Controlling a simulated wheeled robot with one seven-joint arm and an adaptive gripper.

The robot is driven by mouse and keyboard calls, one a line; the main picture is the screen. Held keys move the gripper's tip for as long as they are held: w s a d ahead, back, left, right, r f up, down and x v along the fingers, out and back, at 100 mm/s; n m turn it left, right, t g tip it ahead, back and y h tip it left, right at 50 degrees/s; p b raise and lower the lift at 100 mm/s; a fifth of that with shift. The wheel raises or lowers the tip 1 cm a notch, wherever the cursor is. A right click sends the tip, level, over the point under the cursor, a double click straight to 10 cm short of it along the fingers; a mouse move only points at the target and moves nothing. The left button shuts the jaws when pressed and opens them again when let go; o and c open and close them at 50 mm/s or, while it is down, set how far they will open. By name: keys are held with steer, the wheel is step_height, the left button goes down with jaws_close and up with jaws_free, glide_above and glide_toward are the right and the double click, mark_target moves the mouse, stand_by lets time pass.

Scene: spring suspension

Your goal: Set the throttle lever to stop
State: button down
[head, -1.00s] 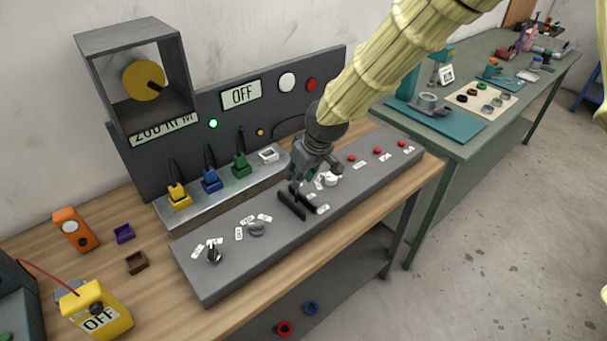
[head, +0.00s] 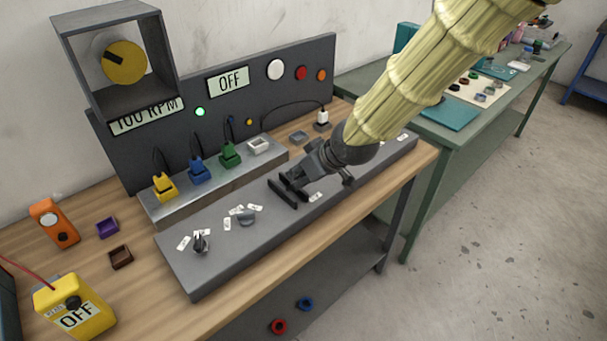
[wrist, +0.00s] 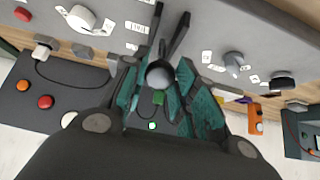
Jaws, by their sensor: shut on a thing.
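The throttle lever's round grey knob (wrist: 160,74) sits between the teal-padded fingers of my gripper (wrist: 158,90) in the wrist view. My gripper is shut on it. In the head view my gripper (head: 300,180) is low over the grey control panel (head: 205,268), tilted in from the right. Two parallel black bars (head: 288,191) stand beside its fingertips. The lever's shaft and some panel labels are hidden by my gripper and arm. The display (head: 146,117) reads 100 RPM.
Two knobs, one black (head: 201,243) and one grey (head: 247,217), are on the panel's left. Yellow (head: 164,186), blue (head: 199,174) and green (head: 229,155) plugs stand behind. A yellow OFF meter (head: 75,307) is front left. My arm covers the panel's right part.

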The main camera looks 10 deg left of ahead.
steer(key=shift+s+d+f, duration=0.35)
steer(key=shift+s+f, duration=0.05)
steer(key=shift+f, duration=0.25)
steer(key=c, duration=1.6)
jaws_free()
steer(key=o, duration=0.5)
steer(key=shift+w+d+r, duration=0.1)
steer(key=v, duration=1.2)
steer(key=shift+w+r, duration=0.1)
